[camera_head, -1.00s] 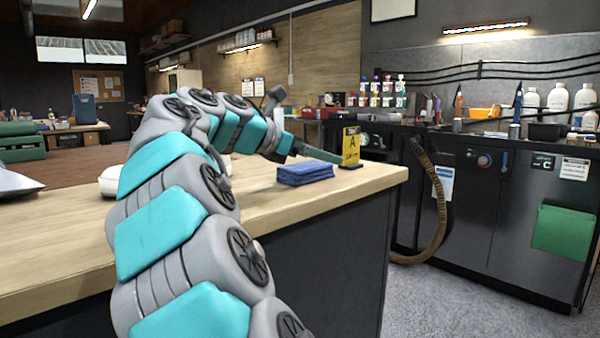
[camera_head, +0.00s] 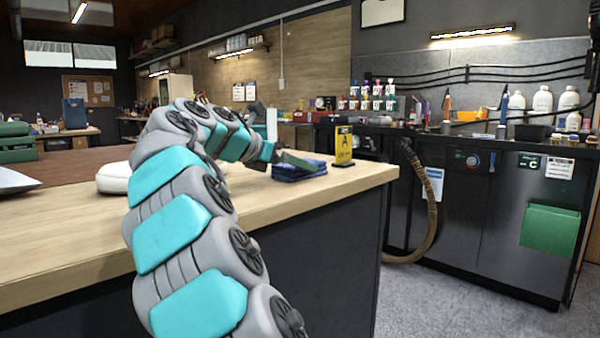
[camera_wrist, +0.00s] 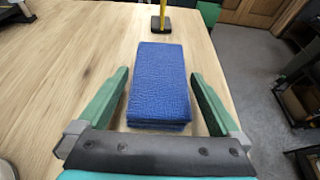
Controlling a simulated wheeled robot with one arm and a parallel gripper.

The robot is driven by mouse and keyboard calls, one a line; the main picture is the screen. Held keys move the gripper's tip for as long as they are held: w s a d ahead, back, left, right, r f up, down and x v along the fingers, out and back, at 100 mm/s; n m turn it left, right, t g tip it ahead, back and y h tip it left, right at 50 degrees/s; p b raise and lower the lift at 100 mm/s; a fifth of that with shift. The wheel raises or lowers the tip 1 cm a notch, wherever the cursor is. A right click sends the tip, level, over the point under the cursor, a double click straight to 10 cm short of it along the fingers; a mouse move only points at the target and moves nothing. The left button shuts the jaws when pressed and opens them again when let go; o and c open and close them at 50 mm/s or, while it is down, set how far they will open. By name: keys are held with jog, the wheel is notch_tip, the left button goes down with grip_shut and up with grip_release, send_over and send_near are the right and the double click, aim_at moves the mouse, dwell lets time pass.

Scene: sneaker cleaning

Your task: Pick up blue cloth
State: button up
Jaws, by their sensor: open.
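The blue cloth (camera_wrist: 160,82) is a folded stack lying flat on the wooden table (camera_wrist: 60,90). In the head view the blue cloth (camera_head: 312,170) sits near the table's right end, with its near-left part behind my gripper (camera_head: 296,161). In the wrist view my gripper (camera_wrist: 160,88) is open. One green finger is left of the cloth and the other right of it, with a narrow strip of wood showing on the left side. Whether the fingers are down at the cloth's height I cannot tell.
A yellow sign marked A (camera_head: 344,146) on a black base stands just beyond the cloth. A white rounded object (camera_head: 113,177) lies on the table to the left. The table's edge is close on the right. A black workbench with bottles (camera_head: 470,190) stands beyond.

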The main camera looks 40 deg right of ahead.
jog(key=x, duration=0.2)
jog(key=shift+d+f, duration=0.15)
jog(key=shift+d, duration=0.1)
jog(key=c, duration=1.1)
